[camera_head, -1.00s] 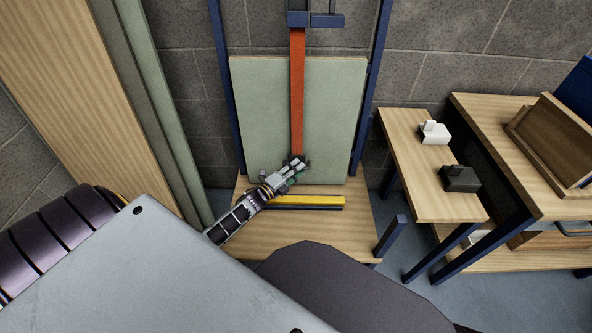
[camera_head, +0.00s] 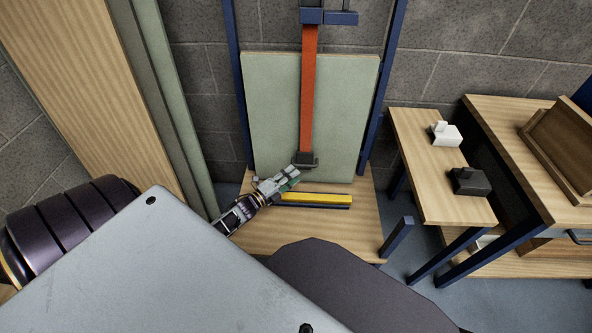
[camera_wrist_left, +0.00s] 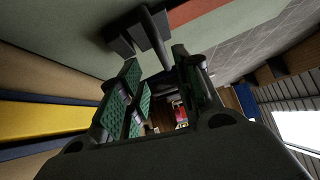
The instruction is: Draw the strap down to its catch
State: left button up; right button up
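The orange-red strap (camera_head: 308,90) hangs straight down from a blue bracket in front of a pale green panel (camera_head: 345,120). A dark end piece (camera_head: 306,159) sits at its lower end, above the panel's bottom edge. My left gripper (camera_head: 290,178) is just below and left of that piece. In the left wrist view, its green-padded fingers (camera_wrist_left: 158,90) stand apart with nothing visibly held; the dark piece (camera_wrist_left: 148,38) is beyond the tips, beside the strap (camera_wrist_left: 192,12). A yellow bar (camera_head: 318,199) on a dark base lies below. I cannot identify the catch. My right gripper is out of view.
Blue posts (camera_head: 376,105) flank the panel. The wooden base (camera_head: 352,225) has bare room in front, with a short blue post (camera_head: 397,236) at its right. A side table (camera_head: 437,190) holds a white block (camera_head: 446,134) and a black block (camera_head: 469,181).

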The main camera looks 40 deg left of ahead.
pick_arm(q)
jog(key=shift+v, duration=2.5)
